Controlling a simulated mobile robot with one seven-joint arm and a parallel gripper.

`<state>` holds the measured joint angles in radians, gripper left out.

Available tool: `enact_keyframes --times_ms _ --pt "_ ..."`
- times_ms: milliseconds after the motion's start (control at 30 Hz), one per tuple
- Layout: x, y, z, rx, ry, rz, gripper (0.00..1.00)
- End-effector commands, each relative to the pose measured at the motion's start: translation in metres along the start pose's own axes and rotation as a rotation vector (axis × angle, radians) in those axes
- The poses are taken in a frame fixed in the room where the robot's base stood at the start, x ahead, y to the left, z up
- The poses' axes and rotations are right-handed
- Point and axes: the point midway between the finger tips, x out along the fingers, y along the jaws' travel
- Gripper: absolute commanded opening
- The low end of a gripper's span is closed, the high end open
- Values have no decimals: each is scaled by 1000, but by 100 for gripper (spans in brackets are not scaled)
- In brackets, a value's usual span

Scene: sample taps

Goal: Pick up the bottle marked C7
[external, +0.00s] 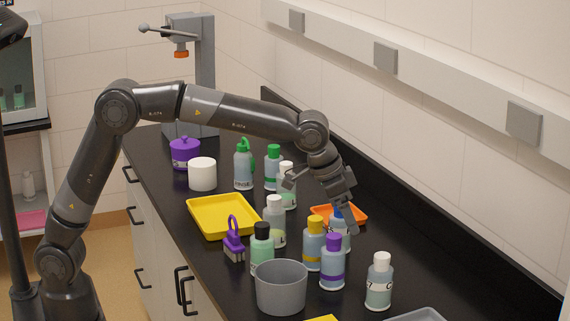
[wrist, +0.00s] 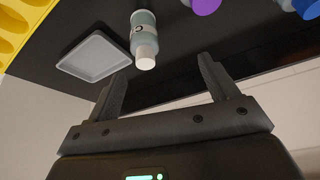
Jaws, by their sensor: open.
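A bottle (external: 379,287) with a white cap, pale green contents and a white label reading partly "7" and "C" stands upright at the front right of the bench. In the wrist view a white-capped bottle (wrist: 144,35) with a partly seen label, apparently the same one, lies beyond my fingertips, between their lines. My gripper (external: 347,208) is above the bench by the orange tray, behind and left of that bottle. Its two fingers (wrist: 161,75) are apart with nothing between them. The blue-capped bottle (external: 341,238) is partly hidden by my gripper.
Purple-capped (external: 332,265) and yellow-capped (external: 314,247) bottles stand left of the marked bottle. A grey cup (external: 281,288) is in front of them. A grey tray (external: 418,315) lies at the front right and shows in the wrist view (wrist: 95,57). The wall runs along the right.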

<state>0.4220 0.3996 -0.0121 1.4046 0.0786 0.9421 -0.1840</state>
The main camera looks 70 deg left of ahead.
Motion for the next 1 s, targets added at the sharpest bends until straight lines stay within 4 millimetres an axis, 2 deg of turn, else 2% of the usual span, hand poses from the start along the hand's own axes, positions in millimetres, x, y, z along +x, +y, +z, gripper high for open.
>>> enact_keyframes --times_ms 33,100,233,367,600,867,1000 --pt "13 10 -7 8 -4 3 79" --pt "24 21 -13 15 -6 7 79" --pt "37 32 -19 22 -9 10 79" --pt "46 35 -21 24 -9 10 79" --pt "82 35 -20 24 -12 10 79" --pt "104 36 -21 24 -10 10 79" --pt "124 38 -22 24 -10 10 79"
